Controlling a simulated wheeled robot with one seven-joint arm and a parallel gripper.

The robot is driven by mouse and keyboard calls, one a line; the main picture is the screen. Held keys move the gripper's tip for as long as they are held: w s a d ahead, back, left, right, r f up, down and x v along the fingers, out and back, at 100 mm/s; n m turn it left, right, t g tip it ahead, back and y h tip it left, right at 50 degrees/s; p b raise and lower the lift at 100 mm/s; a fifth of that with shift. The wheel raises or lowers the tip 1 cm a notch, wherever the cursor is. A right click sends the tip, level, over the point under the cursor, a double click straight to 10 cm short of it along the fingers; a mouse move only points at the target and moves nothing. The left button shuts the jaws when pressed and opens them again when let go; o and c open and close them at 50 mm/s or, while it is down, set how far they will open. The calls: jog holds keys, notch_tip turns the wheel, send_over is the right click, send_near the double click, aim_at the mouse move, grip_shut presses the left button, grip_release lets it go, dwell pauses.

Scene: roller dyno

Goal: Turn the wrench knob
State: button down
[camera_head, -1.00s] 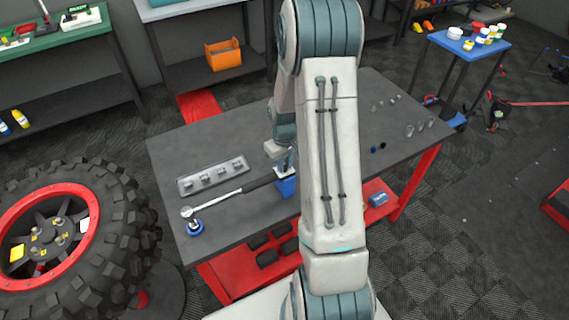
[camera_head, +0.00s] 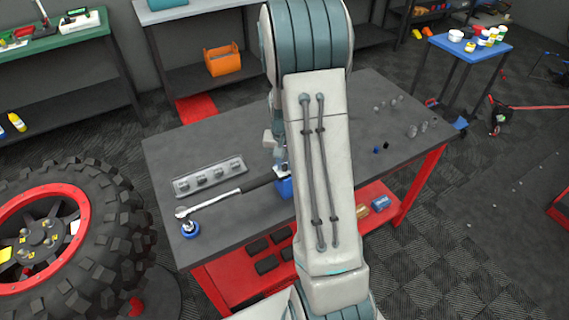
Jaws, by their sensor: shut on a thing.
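The torque wrench (camera_head: 215,202) lies across the left part of the dark workbench, its silver head at the left and its black handle (camera_head: 258,182) at the right. The handle end rests at a blue block (camera_head: 284,188). The head lies beside or over a small blue round piece (camera_head: 190,228). My gripper (camera_head: 282,166) is at the handle end, shut on the wrench's end, where the knob would be. The fingertips and the knob are small and partly hidden by my arm.
A grey tray (camera_head: 238,178) with several metal sockets lies behind the wrench. Small blue and grey pieces lie on the bench (camera_head: 345,95) at the right. A big tyre (camera_head: 110,215) stands at the left. A red shelf (camera_head: 225,272) is below the bench top.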

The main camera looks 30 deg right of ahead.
jog(key=shift+m, duration=0.3)
jog(key=c, duration=1.6)
grip_release()
jog(key=shift+r, duration=0.1)
notch_tip(320, 180, up, 14)
jog(key=shift+a+f+b, duration=0.1)
jog(key=shift+f+b, duration=0.05)
jog(key=shift+b, duration=0.6)
